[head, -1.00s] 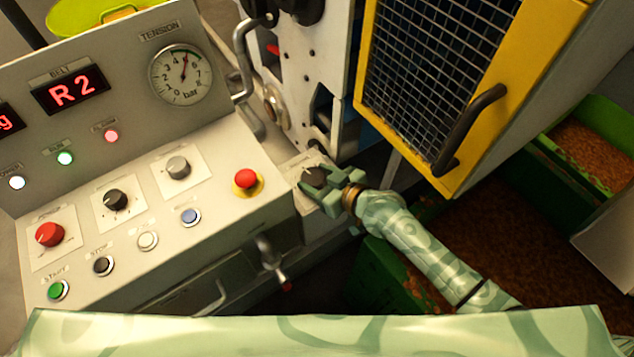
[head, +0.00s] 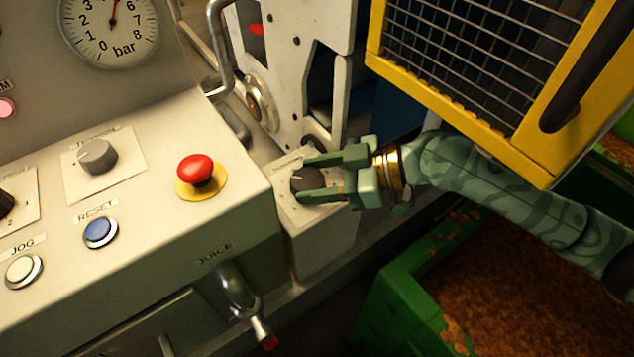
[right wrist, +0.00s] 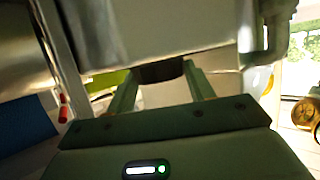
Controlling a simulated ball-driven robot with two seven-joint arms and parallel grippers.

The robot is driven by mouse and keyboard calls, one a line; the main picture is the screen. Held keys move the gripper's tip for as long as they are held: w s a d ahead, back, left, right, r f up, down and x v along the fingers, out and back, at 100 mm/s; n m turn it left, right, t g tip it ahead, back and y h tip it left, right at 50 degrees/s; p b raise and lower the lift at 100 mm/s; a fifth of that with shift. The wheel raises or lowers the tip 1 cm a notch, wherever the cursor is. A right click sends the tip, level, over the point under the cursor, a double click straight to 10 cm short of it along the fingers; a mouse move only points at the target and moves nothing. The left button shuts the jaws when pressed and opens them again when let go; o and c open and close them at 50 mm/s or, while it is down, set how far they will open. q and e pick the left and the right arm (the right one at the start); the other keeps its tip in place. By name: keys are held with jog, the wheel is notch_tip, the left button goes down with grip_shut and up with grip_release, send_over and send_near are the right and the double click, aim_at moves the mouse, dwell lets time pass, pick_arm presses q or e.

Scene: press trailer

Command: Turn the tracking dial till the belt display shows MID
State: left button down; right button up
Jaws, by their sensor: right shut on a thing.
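The tracking dial (head: 305,181) is a dark round knob on a small pale box (head: 325,226) at the console's right end. My right gripper (head: 307,178) is shut on it, one finger on each side, coming in from the right. In the right wrist view the dark knob (right wrist: 160,72) sits between the fingertips. The belt display is outside the head view now. My left gripper is not in view.
A red emergency button (head: 196,170), a blue reset button (head: 100,232) and a grey knob (head: 97,155) are on the console. A juice tap (head: 236,290) sticks out below. A yellow-framed mesh guard (head: 480,60) hangs above my right arm. A green bin (head: 400,300) stands below.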

dwell(0.4)
jog(key=o, duration=1)
jog(key=shift+c, duration=0.2)
jog(key=v, duration=0.7)
jog(key=shift+d+r, duration=0.1)
jog(key=shift+d, duration=0.1)
